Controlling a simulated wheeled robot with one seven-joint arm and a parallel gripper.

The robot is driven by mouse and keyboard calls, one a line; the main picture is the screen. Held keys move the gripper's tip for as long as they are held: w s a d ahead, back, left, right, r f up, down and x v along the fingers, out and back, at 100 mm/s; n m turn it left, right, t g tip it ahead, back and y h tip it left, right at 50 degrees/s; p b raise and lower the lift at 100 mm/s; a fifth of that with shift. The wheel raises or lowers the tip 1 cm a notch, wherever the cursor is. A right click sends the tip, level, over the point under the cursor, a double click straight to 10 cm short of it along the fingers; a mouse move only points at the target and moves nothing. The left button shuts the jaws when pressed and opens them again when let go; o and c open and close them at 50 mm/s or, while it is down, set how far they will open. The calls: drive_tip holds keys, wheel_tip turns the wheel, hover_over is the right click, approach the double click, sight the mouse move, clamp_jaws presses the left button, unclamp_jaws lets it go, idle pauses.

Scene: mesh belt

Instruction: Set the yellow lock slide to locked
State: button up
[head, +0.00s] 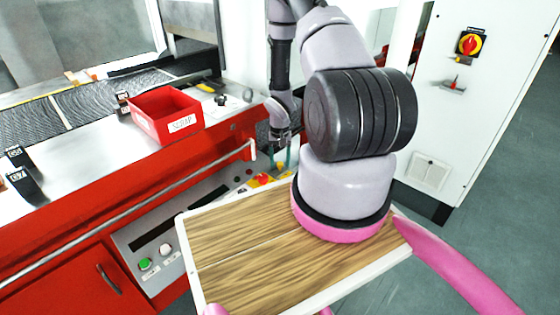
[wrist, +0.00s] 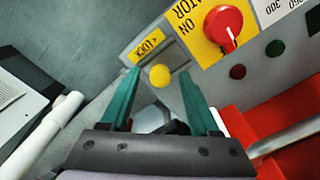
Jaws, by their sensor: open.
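The yellow lock slide (wrist: 160,77) shows as a round yellow knob in the wrist view, beside a yellow label (wrist: 148,47) with an arrow and the word LOCK. The image does not make clear where the knob sits along its travel. My gripper (wrist: 159,72) is open, with one teal finger on each side of the knob. A gap shows between the knob and each finger; the depth between them is hard to judge. In the head view my gripper (head: 283,160) is low at the red machine's front panel, and the knob cannot be made out there.
A red rotary isolator switch (wrist: 224,27) on a yellow plate is close to the right finger. A red button (wrist: 238,71) and a green one (wrist: 275,47) lie beyond. The red machine's handrail (head: 150,185) runs near my arm. A red scrap bin (head: 166,113) stands above.

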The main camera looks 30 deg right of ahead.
clamp_jaws()
idle(1.4)
